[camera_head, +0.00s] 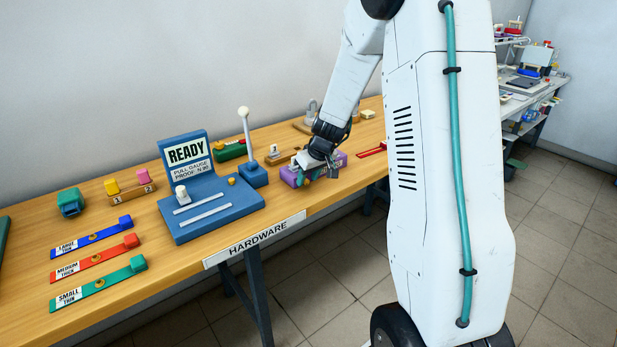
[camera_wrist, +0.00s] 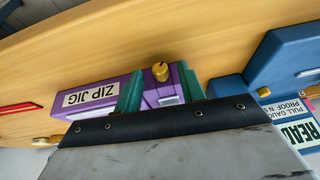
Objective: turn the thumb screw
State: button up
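The purple zip jig (camera_wrist: 85,97) shows its label upside down in the wrist view. A brass thumb screw (camera_wrist: 160,72) stands at the jig's upper edge there. My gripper (camera_wrist: 161,92) is open, with one teal finger on each side of the screw's line. The screw shows between and slightly beyond the fingertips, and I see no contact. In the head view my gripper (camera_head: 318,174) is low over the jig (camera_head: 290,177), pointing down. The gripper hides much of the jig there, and I cannot make out its screw.
The blue pull gauge (camera_head: 215,215), its screen reading READY, stands left of the jig, with a white-knobbed lever (camera_head: 246,135) beside it. A red piece (camera_head: 372,150) lies to the right. Blue, red and green labelled strips (camera_head: 95,285) lie at the table's left.

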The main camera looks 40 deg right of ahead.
jog(key=shift+f, duration=0.1)
grip_shut()
jog(key=shift+d+y, duration=0.1)
jog(key=shift+y, duration=0.2)
jog(key=y, duration=0.3)
jog(key=shift+d+f+m, duration=0.15)
jog(key=shift+d+m, duration=0.25)
jog(key=y, duration=0.3)
jog(key=m+y, duration=0.1)
jog(key=shift+d+f+y, duration=0.25)
jog(key=shift+d+y, duration=0.1)
jog(key=shift+y, duration=0.05)
jog(key=shift+y, duration=0.3)
grip_release()
